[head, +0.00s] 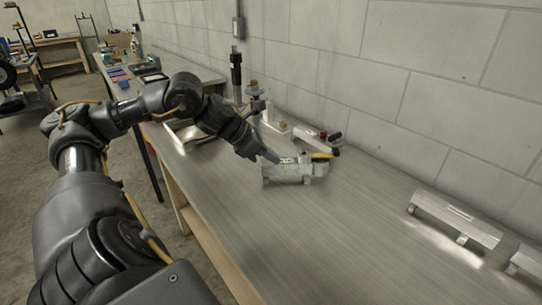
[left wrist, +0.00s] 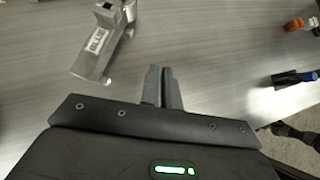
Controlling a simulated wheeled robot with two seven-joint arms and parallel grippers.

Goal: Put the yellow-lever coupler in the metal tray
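A grey metal coupler with a yellow lever (head: 321,156) lies on the bench in the middle of the head view; its silver body (head: 288,174) faces me. My left gripper (head: 271,156) is at its upper left end, its fingertips close to the body; I cannot tell whether they touch it. In the left wrist view the fingers (left wrist: 162,88) are together with nothing seen between them. A silver coupler body with a lettered label (left wrist: 98,42) lies to their upper left, apart from them. A shiny, shallow metal tray-like thing (head: 187,133) is partly hidden behind my left arm.
A pale metal part with a red knob (head: 322,135) and a black-tipped piece stands behind the coupler. Long silver metal pieces (head: 456,217) lie along the wall at right. Orange and blue items (left wrist: 288,79) show in the left wrist view. The bench's front middle is clear.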

